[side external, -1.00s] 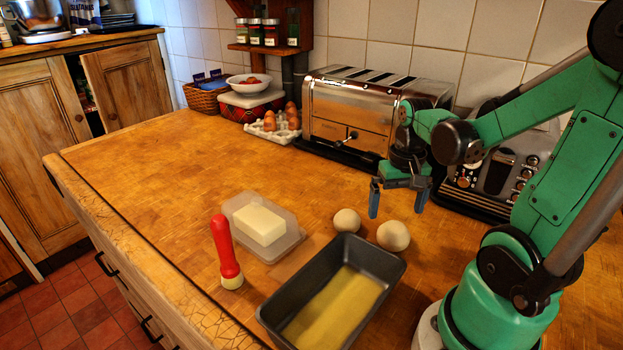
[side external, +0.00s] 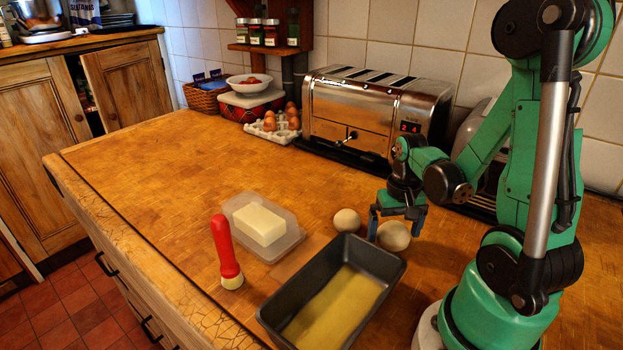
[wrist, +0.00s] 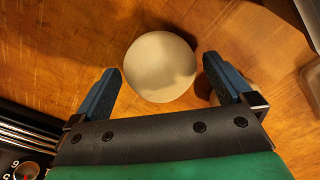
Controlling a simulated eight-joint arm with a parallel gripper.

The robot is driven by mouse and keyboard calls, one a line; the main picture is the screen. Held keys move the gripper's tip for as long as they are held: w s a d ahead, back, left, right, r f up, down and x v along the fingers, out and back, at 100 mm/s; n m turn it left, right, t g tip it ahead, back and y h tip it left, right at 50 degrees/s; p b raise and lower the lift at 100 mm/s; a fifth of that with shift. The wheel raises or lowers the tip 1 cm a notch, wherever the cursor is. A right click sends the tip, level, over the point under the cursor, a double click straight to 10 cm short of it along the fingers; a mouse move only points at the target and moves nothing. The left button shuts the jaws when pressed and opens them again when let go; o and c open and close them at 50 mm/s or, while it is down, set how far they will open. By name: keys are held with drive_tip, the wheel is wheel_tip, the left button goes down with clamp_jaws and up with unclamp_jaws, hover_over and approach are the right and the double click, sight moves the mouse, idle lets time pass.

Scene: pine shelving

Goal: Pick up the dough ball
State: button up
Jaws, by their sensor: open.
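Two pale, round dough balls sit on the wooden worktop behind the loaf tin in the side view. The larger, right-hand dough ball (side external: 394,237) is just below my gripper (side external: 396,220). The smaller dough ball (side external: 346,221) lies to its left. In the wrist view, a dough ball (wrist: 160,67) shows between the two blue fingertips of my gripper (wrist: 161,68), with a gap on each side. My gripper is open and empty, pointing down. A little of another pale round thing shows behind the right finger in the wrist view.
A dark loaf tin (side external: 395,278) stands close in front of the balls. A butter dish (side external: 296,240) and a red-handled brush (side external: 224,245) are to the left. A steel toaster (side external: 365,110) stands behind. The worktop (side external: 170,180) at left is clear.

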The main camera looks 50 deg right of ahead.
sight(396, 226)
drive_tip(key=c, duration=0.5)
drive_tip(key=shift+r, duration=0.15)
wheel_tip(396, 226, up, 19)
drive_tip(key=a, duration=1)
drive_tip(key=a+f, duration=0.8)
drive_tip(key=shift+w+a+f, duration=0.25)
drive_tip(key=shift+w+f, duration=0.05)
drive_tip(key=shift+f, duration=0.1)
drive_tip(key=shift+f, duration=0.1)
idle(0.3)
drive_tip(key=shift+f, duration=2.4)
